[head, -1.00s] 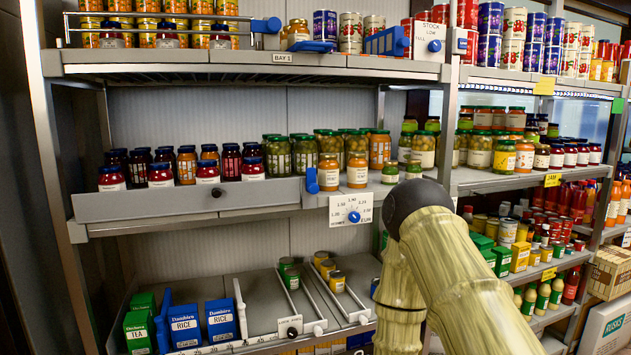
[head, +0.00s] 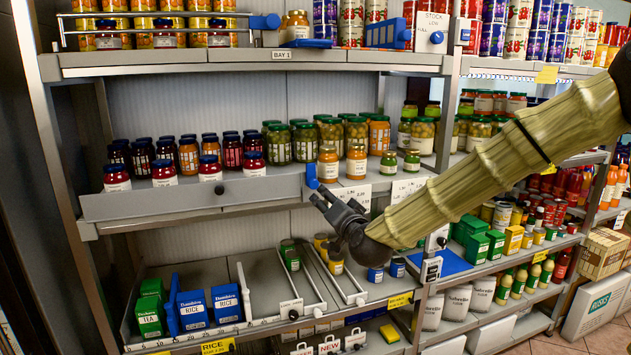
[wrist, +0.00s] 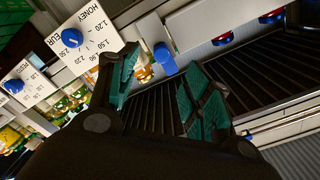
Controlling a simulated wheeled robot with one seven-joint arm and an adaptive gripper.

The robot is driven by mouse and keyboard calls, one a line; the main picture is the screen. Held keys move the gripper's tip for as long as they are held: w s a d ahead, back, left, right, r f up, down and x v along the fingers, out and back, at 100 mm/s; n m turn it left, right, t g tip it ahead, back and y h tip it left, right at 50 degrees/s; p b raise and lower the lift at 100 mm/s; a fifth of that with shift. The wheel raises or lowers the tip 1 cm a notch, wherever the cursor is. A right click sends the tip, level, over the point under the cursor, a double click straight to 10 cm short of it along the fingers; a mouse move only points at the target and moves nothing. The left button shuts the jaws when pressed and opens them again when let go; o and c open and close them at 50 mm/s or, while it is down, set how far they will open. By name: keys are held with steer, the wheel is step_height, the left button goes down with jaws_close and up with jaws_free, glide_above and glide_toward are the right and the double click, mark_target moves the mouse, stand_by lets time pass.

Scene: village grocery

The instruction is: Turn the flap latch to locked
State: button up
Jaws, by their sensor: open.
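The flap latch (head: 311,176) is a small blue handle at the right end of the grey front flap (head: 140,204) on the middle shelf. It looks roughly upright in the head view. My gripper (head: 320,195) is just below and right of the latch. In the wrist view the blue latch (wrist: 165,58) shows beyond and between the spread, teal-padded fingers of my gripper (wrist: 163,78). The fingers are open and empty. I cannot tell whether either finger touches the latch; its lower part is partly hidden in the head view.
A honey price card with a blue dial (wrist: 72,38) is close to the left finger. Honey jars (head: 356,162) stand just right of the latch. A black knob (head: 219,189) sticks out of the flap. Dividers and tins (head: 290,255) are on the shelf below.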

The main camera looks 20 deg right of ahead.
mark_target(315, 185)
steer(key=shift+w+r+p, duration=0.15)
steer(key=shift+w+p, duration=0.65)
steer(key=shift+w, duration=1.05)
steer(key=shift+w+r+p, duration=0.15)
steer(key=shift+w+p, duration=0.6)
steer(key=shift+w, duration=1.05)
steer(key=shift+w+r+p, duration=0.15)
steer(key=shift+w+p, duration=0.65)
steer(key=shift+w, duration=1.05)
steer(key=shift+a, duration=0.1)
steer(key=c, duration=1.1)
